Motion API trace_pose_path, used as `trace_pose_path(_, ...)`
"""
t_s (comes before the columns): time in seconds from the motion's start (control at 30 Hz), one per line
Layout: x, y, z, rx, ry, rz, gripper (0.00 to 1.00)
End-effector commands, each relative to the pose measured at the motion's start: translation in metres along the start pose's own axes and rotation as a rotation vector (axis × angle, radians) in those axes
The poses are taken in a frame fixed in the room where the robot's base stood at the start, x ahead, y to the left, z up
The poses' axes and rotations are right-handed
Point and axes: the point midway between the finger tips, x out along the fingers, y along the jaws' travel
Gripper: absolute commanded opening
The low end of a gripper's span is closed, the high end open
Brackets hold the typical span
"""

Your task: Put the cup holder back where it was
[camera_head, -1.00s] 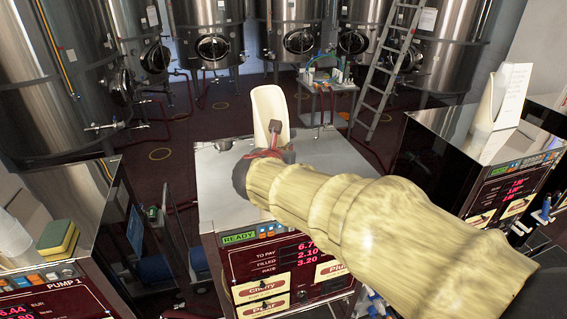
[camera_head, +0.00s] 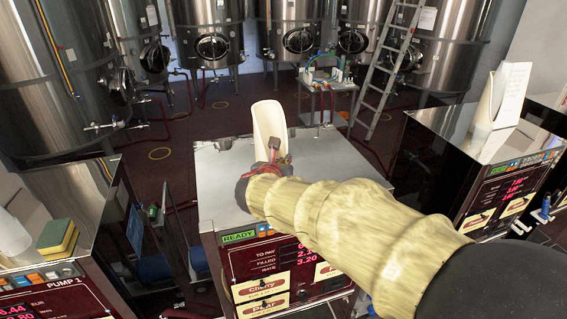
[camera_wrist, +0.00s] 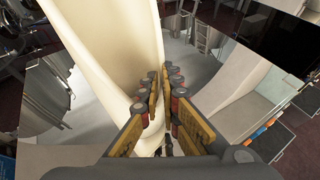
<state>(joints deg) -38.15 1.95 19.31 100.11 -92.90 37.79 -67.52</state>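The cup holder (camera_head: 268,123) is a tall cream trough, upright over the steel top of the middle pump (camera_head: 222,170). My gripper (camera_head: 277,156) is at its near side, partly hidden by my sleeved arm. In the wrist view the cup holder (camera_wrist: 112,45) fills the upper left, and its right edge runs down between the fingers of my gripper (camera_wrist: 161,100). The fingers are close together on that wall. The cup holder's foot is hidden in the head view, so I cannot tell whether it touches the pump top.
The right pump (camera_head: 450,130) carries another cream holder (camera_head: 484,112) with a white card. The left pump (camera_head: 75,190) has a sponge (camera_head: 57,236) and white cups (camera_head: 12,235). Steel tanks and a ladder (camera_head: 388,65) stand behind. Much of the middle pump's top is bare.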

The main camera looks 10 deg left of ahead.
Motion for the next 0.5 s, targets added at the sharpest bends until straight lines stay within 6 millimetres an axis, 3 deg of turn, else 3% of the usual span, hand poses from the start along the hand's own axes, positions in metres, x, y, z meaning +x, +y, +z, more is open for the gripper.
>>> trace_pose_path(0.27, -0.0003, 0.0000, 0.0009, 0.000, -0.001, 0.000, 0.22)
trace_pose_path(0.5, -0.0003, 0.0000, 0.0009, 0.000, -0.001, 0.000, 0.23)
